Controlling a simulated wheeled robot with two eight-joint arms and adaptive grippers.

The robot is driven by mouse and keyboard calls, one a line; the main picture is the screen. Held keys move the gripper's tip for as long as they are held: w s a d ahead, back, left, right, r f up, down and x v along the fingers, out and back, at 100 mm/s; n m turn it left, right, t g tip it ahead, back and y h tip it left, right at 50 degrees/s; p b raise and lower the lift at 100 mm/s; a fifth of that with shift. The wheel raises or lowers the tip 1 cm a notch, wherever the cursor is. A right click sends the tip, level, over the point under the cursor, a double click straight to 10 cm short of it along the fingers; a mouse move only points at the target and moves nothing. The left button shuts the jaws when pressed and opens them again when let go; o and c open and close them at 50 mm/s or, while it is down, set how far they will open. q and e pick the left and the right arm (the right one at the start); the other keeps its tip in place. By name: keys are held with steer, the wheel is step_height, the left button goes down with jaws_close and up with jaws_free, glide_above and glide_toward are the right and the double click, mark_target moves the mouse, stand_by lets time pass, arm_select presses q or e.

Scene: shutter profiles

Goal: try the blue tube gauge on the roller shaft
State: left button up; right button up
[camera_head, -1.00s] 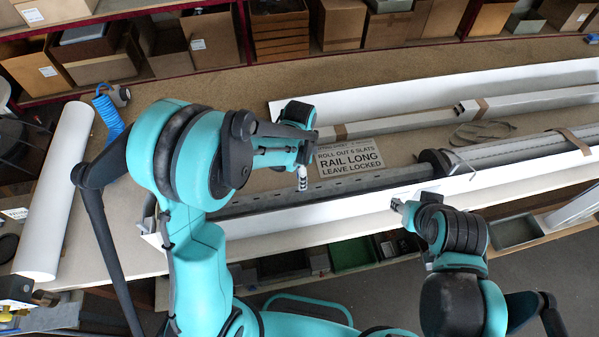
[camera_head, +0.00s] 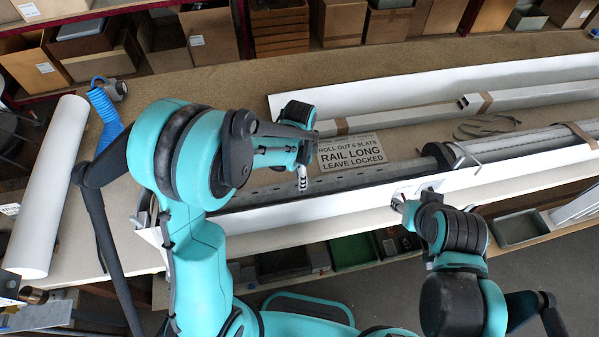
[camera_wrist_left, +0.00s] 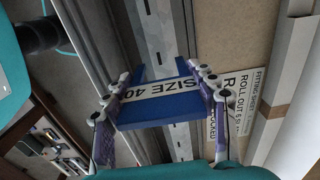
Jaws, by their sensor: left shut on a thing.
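The blue tube gauge (camera_wrist_left: 160,108), labelled SIZE 40, is between the fingers of my left gripper (camera_wrist_left: 157,90), which is shut on it. Its two prongs point toward the roller shaft (camera_wrist_left: 160,30), a slotted grey tube passing beyond the gauge. I cannot tell whether the prongs straddle or touch the shaft. In the head view the left fingertips (camera_head: 302,180) show over the shaft (camera_head: 345,180); the gauge is hidden there. My right gripper (camera_head: 402,205) is at the front white profile (camera_head: 300,212); its finger opening cannot be made out.
A black round end piece (camera_head: 443,155) sits on the shaft. Long boxed profiles (camera_head: 400,117) lie at the back. A white roll (camera_head: 45,190) and blue hose (camera_head: 104,110) are at left.

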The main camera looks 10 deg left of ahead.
arm_select(q)
steer(key=shift+f+b, duration=0.6)
steer(key=shift+f, duration=0.05)
steer(key=shift+r, duration=0.2)
stand_by(0.9)
steer(key=shift+r+p, duration=2.05)
steer(key=shift+r, duration=0.8)
